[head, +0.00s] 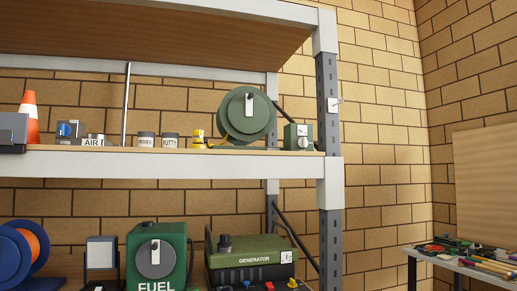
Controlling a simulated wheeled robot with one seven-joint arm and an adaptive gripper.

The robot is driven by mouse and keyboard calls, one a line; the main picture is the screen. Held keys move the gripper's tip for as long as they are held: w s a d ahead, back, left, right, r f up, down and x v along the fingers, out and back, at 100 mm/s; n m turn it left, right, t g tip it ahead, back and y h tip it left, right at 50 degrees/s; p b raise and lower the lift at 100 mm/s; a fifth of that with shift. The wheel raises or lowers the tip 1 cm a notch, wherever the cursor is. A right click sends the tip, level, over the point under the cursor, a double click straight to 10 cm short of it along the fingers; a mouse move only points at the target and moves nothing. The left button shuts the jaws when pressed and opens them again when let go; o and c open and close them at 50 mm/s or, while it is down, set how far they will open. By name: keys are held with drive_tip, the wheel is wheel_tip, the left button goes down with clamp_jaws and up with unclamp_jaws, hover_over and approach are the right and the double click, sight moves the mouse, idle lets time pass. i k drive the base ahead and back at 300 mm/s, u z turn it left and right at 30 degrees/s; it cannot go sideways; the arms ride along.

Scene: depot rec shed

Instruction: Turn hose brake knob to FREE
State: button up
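A green round reel (237,120) with a white tag stands near the right end of the upper shelf. A yellow fitting (197,138) sits at its left, apparently on the reel's yellow hose. Just right of the reel is a small green box (291,136) with a pale round knob (303,142) and a small marked plate above it. This may be the hose brake knob; its lettering and pointer are too small to read. My gripper is not in view.
The grey shelf post (328,130) stands right of the green box, with a small pale lever on it. Putty tins (170,141), an AIR unit (93,141) and an orange cone (30,120) are left. The generator (253,258) and FUEL unit (156,255) are below. A cluttered table stands right.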

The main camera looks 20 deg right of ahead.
sight(303, 143)
drive_tip(key=k, duration=0.55)
drive_tip(key=u, duration=0.7)
drive_tip(key=i, duration=1.35)
drive_tip(key=z, duration=0.85)
